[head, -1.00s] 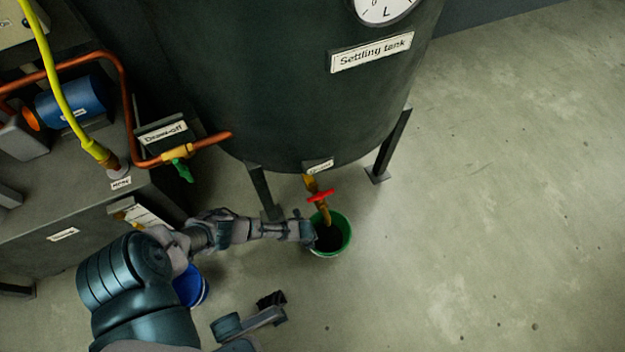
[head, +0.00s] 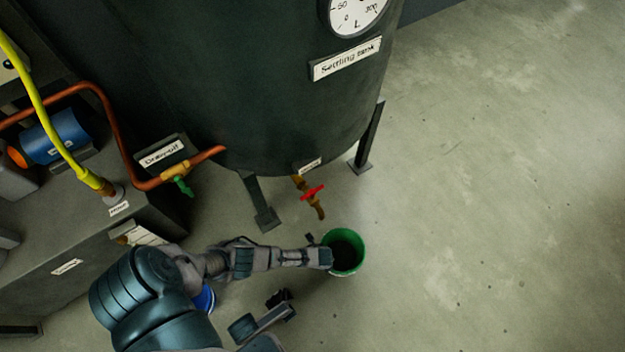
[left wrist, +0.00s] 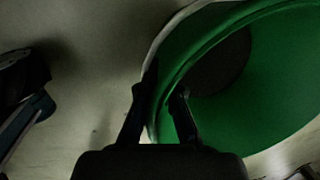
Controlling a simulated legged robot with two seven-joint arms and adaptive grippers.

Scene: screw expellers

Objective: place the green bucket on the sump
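The green bucket (head: 357,261) is upright in the head view, below and right of the settling tank's bottom outlet, with something dark inside. I cannot tell whether its base touches the floor. My left gripper (head: 328,258) is at the bucket's left rim. In the left wrist view the gripper (left wrist: 160,92) has one finger outside and one inside the wall of the bucket (left wrist: 285,85), shut on the rim.
The settling tank (head: 250,90) stands on legs, its outlet with a red-handled valve (head: 312,192). A dark cabinet (head: 45,285) with copper pipe is at left. A blue bucket (head: 204,299) is partly hidden behind my arm. The floor at right is clear.

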